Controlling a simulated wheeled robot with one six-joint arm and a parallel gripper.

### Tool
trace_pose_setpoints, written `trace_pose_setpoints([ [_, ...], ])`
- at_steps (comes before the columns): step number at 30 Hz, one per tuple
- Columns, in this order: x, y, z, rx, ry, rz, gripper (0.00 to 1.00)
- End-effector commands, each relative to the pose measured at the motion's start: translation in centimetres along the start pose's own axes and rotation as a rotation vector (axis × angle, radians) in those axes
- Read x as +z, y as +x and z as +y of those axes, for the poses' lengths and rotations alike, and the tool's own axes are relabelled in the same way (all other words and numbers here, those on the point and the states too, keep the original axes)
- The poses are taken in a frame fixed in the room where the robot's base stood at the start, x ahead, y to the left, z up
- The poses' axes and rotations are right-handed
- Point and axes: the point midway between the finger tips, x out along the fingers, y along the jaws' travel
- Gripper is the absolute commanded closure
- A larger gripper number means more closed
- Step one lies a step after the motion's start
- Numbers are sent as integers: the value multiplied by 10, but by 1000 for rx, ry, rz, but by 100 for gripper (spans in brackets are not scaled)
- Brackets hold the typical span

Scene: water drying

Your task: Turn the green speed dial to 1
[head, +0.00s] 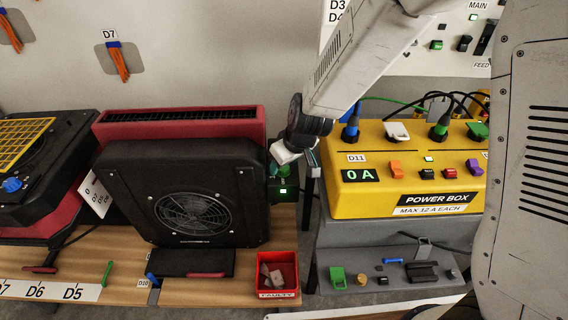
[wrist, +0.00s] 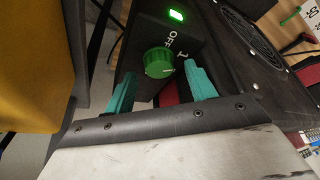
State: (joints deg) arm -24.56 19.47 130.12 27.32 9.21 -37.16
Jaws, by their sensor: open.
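The green speed dial (wrist: 158,62) sits on a black control box (wrist: 150,28) at the side of the black fan unit. "OFF" and "1" are printed beside it, and a lit green lamp (wrist: 176,15) is above. A small pale mark shows on the dial, but I cannot tell exactly which label it points to. My gripper (wrist: 160,72) is open, with one teal finger on each side of the dial; I cannot tell whether they touch it. In the head view, my gripper (head: 283,168) is at the fan's right side and mostly hides the dial.
The black fan unit (head: 125,190) stands on a wooden bench, with a red unit (head: 180,124) behind. A yellow power box (head: 345,200) reading 0 A stands close on the right. A red bin (head: 287,265) is in front. A narrow gap separates bench and power box.

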Motion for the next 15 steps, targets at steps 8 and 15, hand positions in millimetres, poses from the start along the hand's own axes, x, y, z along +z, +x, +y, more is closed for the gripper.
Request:
trace_pose_setpoints([
  [8,-1,-46,0,2,0,3,45],
  [15,0,-64,0,2,0,0,45],
])
